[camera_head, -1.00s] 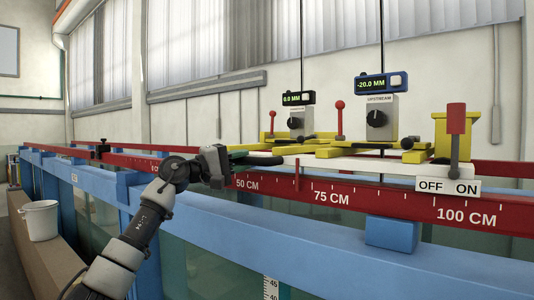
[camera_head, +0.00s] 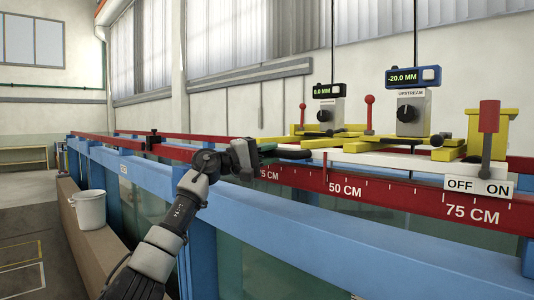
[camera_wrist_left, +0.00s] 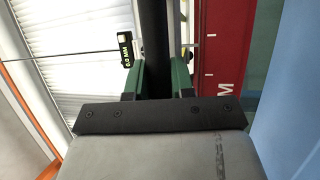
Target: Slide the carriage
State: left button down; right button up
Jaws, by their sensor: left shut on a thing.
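The carriage is a white plate (camera_head: 395,160) with yellow frames, lying on the red rails of the flume. It bears two gauges, one reading 0.0 MM (camera_head: 328,103) and the upstream one reading -20.0 MM (camera_head: 409,108). A lever (camera_head: 488,130) with a red grip stands above its OFF/ON plate (camera_head: 479,186). My left gripper (camera_head: 272,152) is shut on the dark handle (camera_head: 296,154) at the carriage's left end. In the left wrist view the black handle (camera_wrist_left: 157,50) lies between the green fingers. The red pointer (camera_head: 325,172) stands a little left of the 50 CM mark. My right gripper is not in view.
The red front rail (camera_head: 395,197) carries the scale above the blue flume frame (camera_head: 300,225). A small black block (camera_head: 152,139) sits on the rail farther left. A white bucket (camera_head: 89,209) stands on a brown ledge at left. The rail between block and gripper looks clear.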

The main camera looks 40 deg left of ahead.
pick_arm(q)
jog(key=c, duration=1)
grip_release()
jog(key=shift+f, duration=0.1)
jog(key=shift+s+a+f+b, duration=0.1)
jog(key=shift+s+a+b, duration=0.1)
jog(key=shift+s+b, duration=0.15)
jog(key=b+v, duration=0.4)
jog(key=v, duration=0.6)
